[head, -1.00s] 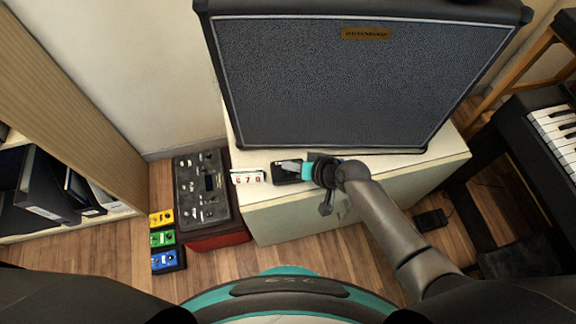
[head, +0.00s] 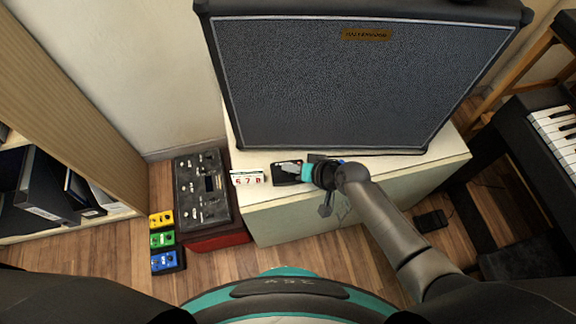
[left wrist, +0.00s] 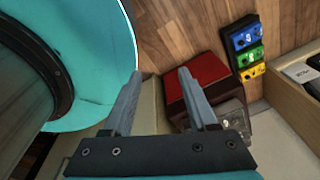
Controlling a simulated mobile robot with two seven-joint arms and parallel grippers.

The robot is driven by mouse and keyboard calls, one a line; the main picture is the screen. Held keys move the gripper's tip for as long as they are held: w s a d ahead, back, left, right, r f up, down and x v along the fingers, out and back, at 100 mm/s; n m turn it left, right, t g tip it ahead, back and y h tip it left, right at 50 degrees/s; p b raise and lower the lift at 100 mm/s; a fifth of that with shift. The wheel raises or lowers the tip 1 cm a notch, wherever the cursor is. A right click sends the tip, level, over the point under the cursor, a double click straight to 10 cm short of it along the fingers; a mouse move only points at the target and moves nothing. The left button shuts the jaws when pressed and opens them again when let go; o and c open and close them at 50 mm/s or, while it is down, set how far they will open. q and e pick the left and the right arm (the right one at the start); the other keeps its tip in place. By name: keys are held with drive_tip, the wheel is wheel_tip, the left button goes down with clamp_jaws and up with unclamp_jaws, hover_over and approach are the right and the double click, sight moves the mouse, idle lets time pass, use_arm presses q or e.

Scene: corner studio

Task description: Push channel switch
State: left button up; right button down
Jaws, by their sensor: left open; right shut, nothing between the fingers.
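A small black box (head: 280,181) lies on top of the pale cabinet, in front of the big amplifier. It may carry the channel switch, but the switch itself is too small or too covered to make out. My right gripper (head: 284,167) is shut and empty, reaching in from the right with its fingertips over the box. I cannot tell whether they touch it. My left gripper (left wrist: 159,85) shows only in the left wrist view, open and empty, away from the black box.
The amplifier (head: 350,85) stands behind on the cabinet (head: 345,205). A white number block (head: 247,178) sits left of the box. A control unit (head: 203,188) on a red base and yellow, green and blue pedals (head: 166,262) stand at left. A keyboard (head: 555,140) is at right.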

use_arm(q)
drive_tip(key=shift+r, duration=0.2)
use_arm(e)
drive_tip(key=shift+s, duration=0.1)
drive_tip(key=shift+r+p, duration=0.65)
use_arm(q)
drive_tip(key=s+d+r+p, duration=0.2)
drive_tip(key=s+r+p, duration=0.1)
drive_tip(key=r+p, duration=0.1)
drive_tip(key=shift+d+r+g+p, duration=0.3)
drive_tip(key=shift+r+p, duration=0.05)
drive_tip(key=shift+r, duration=0.45)
use_arm(e)
wheel_tip(320, 180, up, 5)
drive_tip(key=shift+f, duration=0.1)
use_arm(q)
drive_tip(key=shift+w+a, duration=0.1)
drive_tip(key=shift+a, duration=0.2)
